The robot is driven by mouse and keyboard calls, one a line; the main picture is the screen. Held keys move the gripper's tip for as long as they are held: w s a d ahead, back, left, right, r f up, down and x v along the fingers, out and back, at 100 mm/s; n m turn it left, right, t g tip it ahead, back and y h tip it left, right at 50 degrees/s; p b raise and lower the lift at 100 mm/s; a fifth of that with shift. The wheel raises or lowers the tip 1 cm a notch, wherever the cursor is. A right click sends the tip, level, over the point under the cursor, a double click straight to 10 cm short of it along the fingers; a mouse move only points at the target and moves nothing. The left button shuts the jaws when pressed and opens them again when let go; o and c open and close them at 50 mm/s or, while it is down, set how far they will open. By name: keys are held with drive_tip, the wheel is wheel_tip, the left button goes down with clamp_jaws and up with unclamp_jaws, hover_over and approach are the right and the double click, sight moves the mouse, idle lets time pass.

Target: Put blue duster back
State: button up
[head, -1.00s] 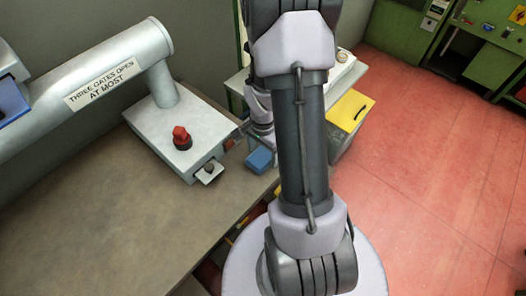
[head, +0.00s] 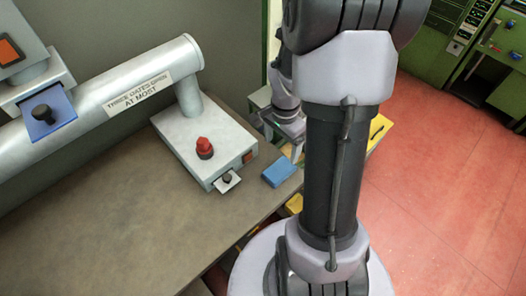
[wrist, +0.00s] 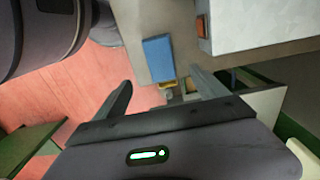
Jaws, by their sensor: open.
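A blue duster (head: 281,172), a plain blue block, lies on the brown table near its right edge, beside the grey box with the red knob. It also shows in the wrist view (wrist: 159,58), past the fingertips and between their lines. My gripper (wrist: 163,88) is open and empty, its two dark fingers spread apart. In the head view, the gripper end is partly hidden behind my arm, near the far right table corner. The duster is apart from the fingers.
The grey box (head: 180,140) carries a red knob (head: 204,148) and a small front tray (head: 228,181). A yellow-topped stand (head: 379,130) is behind my arm. The table's front left is clear.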

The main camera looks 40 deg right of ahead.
drive_tip(key=s+a+r+n+t, duration=0.3)
drive_tip(key=a+r+n, duration=0.6)
drive_tip(key=a+r, duration=0.9)
drive_tip(key=s+a+r+n+t+y, duration=0.2)
drive_tip(key=s+a+r+n+t, duration=0.15)
drive_tip(key=a, duration=0.25)
wheel_tip(320, 180, down, 8)
drive_tip(key=b, duration=0.7)
drive_tip(key=shift+s+r+g, duration=0.15)
drive_tip(key=shift+s+g, duration=0.2)
